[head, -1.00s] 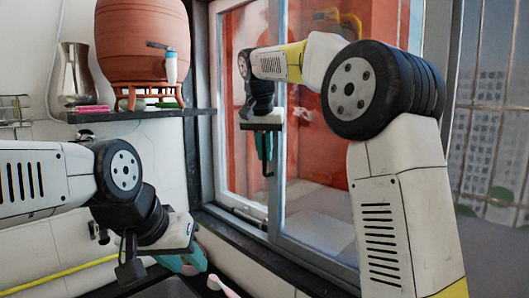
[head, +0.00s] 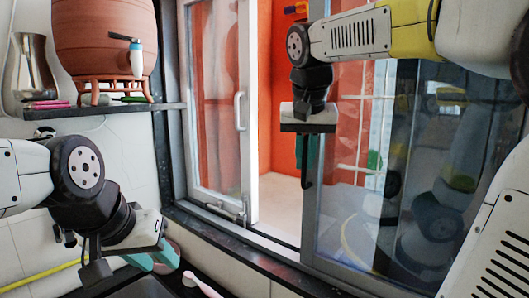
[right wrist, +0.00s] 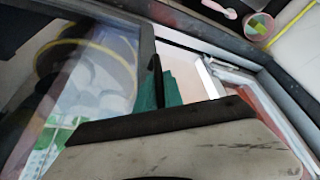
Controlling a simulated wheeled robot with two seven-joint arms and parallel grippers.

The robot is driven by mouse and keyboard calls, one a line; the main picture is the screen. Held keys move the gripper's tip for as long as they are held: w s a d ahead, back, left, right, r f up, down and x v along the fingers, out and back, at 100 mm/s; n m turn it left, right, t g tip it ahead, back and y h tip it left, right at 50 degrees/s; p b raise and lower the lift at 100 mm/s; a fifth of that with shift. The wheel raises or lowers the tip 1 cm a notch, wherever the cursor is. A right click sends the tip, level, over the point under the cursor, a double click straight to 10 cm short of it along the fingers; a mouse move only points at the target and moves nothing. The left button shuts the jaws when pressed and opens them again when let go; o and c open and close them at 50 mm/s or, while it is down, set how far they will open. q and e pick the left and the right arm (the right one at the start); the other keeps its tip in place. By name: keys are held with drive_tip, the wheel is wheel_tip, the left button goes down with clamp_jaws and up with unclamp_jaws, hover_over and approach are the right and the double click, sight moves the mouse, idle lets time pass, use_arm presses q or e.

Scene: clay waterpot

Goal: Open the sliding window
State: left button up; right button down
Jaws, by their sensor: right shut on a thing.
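The sliding window has a grey-framed glass pane (head: 400,170) on the right and a white-framed pane (head: 215,110) with a white handle on the left. A wide gap between them shows an orange-walled space. My right gripper (head: 307,165), with teal fingers, is at the left edge of the grey-framed pane. It is shut on a thin dark handle (right wrist: 155,80) there, partly hidden by the fingers. My left gripper (head: 153,258) is low at the left, away from the window, with its teal fingers apart and empty.
A clay waterpot (head: 105,45) and a metal vase (head: 30,65) stand on a dark shelf (head: 110,108) left of the window. A pink brush (head: 205,287) lies below the sill. The dark sill (head: 230,245) runs along the window's bottom.

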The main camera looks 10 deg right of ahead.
sight(356, 165)
drive_tip(key=s+d, duration=0.8)
drive_tip(key=shift+s+d, duration=0.15)
drive_tip(key=c, duration=1.7)
unclamp_jaws()
drive_tip(key=shift+c, duration=0.2)
drive_tip(key=shift+r, duration=0.15)
drive_tip(key=v, duration=0.7)
drive_tip(key=shift+s+r, duration=0.15)
drive_tip(key=shift+r, duration=0.1)
drive_tip(key=shift+s, duration=0.1)
